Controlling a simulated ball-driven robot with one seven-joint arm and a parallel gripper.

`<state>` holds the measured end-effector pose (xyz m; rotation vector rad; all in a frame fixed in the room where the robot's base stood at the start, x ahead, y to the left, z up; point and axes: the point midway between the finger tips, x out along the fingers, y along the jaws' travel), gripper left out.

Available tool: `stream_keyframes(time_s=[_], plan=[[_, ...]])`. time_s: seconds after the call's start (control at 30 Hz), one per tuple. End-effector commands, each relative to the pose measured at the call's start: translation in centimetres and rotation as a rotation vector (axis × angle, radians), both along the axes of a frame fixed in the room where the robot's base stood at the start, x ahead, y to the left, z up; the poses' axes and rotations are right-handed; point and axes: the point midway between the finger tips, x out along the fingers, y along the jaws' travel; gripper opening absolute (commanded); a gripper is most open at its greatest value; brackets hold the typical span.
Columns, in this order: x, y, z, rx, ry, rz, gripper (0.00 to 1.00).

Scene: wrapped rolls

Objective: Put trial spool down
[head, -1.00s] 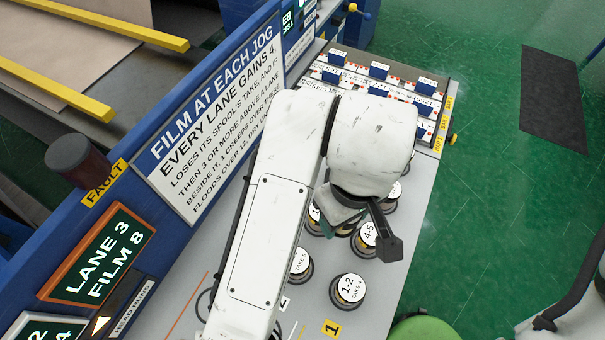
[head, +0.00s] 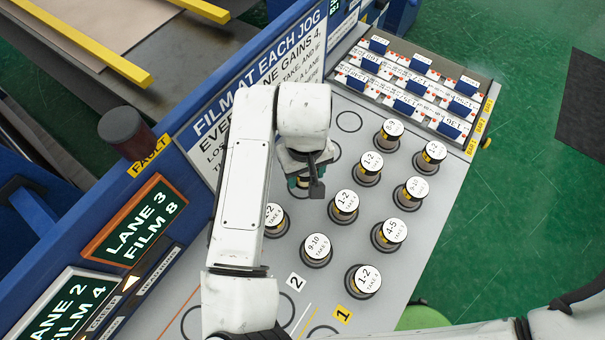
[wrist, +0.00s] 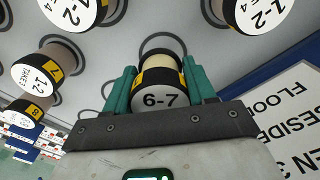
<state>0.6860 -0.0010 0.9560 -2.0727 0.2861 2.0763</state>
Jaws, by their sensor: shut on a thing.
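My gripper (wrist: 160,88) is shut on a spool (wrist: 160,97) with a white "6-7" end label and a yellow-black band, held between its teal fingers in the wrist view. In the head view my gripper (head: 303,180) is over the grey deck (head: 440,205), beside the sign panel, and its wrist hides most of the held spool. A ring outline (wrist: 162,38) shows on the deck just beyond the spool in the wrist view. I cannot tell whether the spool touches the deck. Other spools stand on the deck, including a "1-2" spool (head: 344,205) and a "4-5" spool (head: 390,234).
An empty ring (head: 349,121) lies near the label rack (head: 415,85) at the deck's far end. A "9-10" spool (head: 317,249) and several others stand close to my gripper's right and front. The screen (head: 135,227) reads "LANE 3 FILM 8". A dark red lamp (head: 123,132) stands by "FAULT".

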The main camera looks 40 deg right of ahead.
Motion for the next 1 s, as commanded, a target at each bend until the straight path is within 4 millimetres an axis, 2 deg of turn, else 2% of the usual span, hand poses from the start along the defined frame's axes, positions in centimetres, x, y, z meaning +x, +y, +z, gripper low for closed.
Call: stream_keyframes(time_s=[0.2, 0.4, 0.8, 0.83, 1.0], plan=[[0.9, 0.1, -1.1, 0.001, 0.001, 0.001, 0.16], [0.8, 0.1, -3.8, 0.000, 0.001, 0.001, 0.16], [0.8, 0.1, -4.4, 0.000, -0.001, 0.001, 0.16], [0.8, 0.1, -4.4, 0.000, -0.001, 0.001, 0.57], [0.8, 0.1, -4.3, 0.001, -0.001, 0.001, 0.73]])
